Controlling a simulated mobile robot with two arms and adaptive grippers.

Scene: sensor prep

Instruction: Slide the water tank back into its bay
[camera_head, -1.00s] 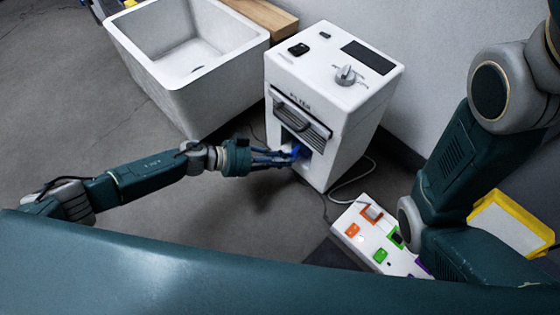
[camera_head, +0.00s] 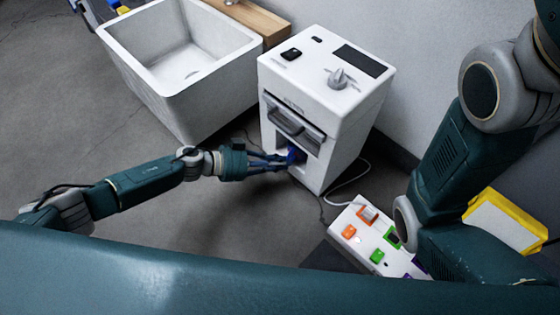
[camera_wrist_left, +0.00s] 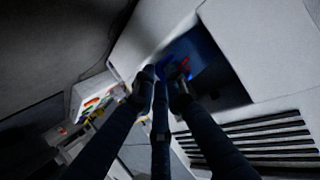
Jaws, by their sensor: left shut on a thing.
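The white machine (camera_head: 335,95) stands on the floor, with a dark front drawer handle and an open bay (camera_head: 311,172) low in its front. The blue water tank (camera_head: 297,154) shows only as a small part inside the bay mouth, behind my fingers. My left gripper (camera_head: 286,160) reaches in from the left, with its fingertips at the bay opening, shut on the tank. In the left wrist view the fingers (camera_wrist_left: 165,85) meet at the dark bay, where blue tank parts (camera_wrist_left: 207,62) and a red spot show. How deep the tank sits is hidden. My right gripper is out of view.
A white basin (camera_head: 185,60) stands left of the machine, beside a wooden board (camera_head: 250,18). A white panel with coloured blocks (camera_head: 362,240) lies at lower right, and a yellow-edged item (camera_head: 505,222) is near the wall. A cable runs on the floor by the machine.

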